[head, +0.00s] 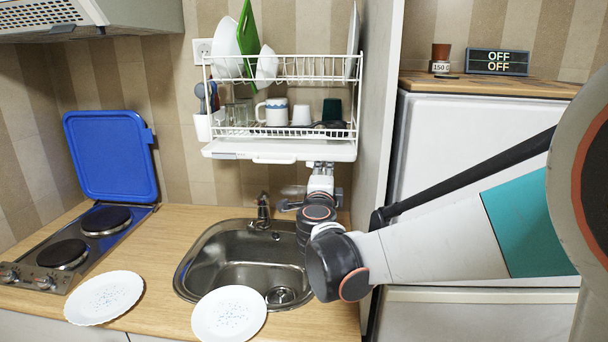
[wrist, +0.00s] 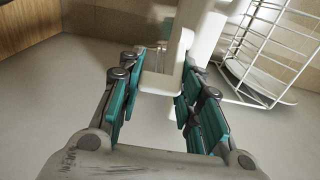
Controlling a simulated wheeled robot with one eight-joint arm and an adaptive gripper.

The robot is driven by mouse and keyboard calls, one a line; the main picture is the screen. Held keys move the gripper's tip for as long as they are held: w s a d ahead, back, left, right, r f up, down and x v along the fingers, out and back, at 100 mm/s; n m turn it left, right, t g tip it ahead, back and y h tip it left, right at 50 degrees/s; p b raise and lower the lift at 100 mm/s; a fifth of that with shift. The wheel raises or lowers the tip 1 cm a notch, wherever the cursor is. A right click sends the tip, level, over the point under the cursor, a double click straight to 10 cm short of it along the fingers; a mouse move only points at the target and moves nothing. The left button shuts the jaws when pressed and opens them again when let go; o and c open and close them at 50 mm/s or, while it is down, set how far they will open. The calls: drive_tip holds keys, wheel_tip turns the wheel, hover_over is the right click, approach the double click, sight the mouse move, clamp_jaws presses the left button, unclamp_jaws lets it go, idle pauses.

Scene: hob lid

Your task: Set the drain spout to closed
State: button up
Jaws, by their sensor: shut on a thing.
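The dish rack's white drip tray (head: 228,149) hangs on the wall above the sink. My gripper (head: 322,167) reaches up to the underside of the tray near its right end. In the wrist view my gripper (wrist: 158,72) has its teal-padded fingers on either side of a pale flat piece (wrist: 157,84) below the white tray structure. It is shut on this piece, which appears to be the drain spout. The fingers partly hide the piece. I cannot tell the spout's setting from these views.
The wire rack (head: 285,70) holds plates, a green board and mugs. A white side panel (head: 378,110) stands close to the right of my gripper. Below are the sink (head: 195,262), the faucet (head: 263,210) and two plates. A hob with a raised blue lid (head: 112,155) is left.

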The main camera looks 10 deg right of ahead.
drive_tip(key=shift+n+y, duration=0.3)
drive_tip(key=shift+y, duration=0.2)
drive_tip(key=shift+d, duration=0.1)
drive_tip(key=o, duration=1.1)
drive_tip(key=v, duration=1.2)
drive_tip(key=shift+f, duration=0.1)
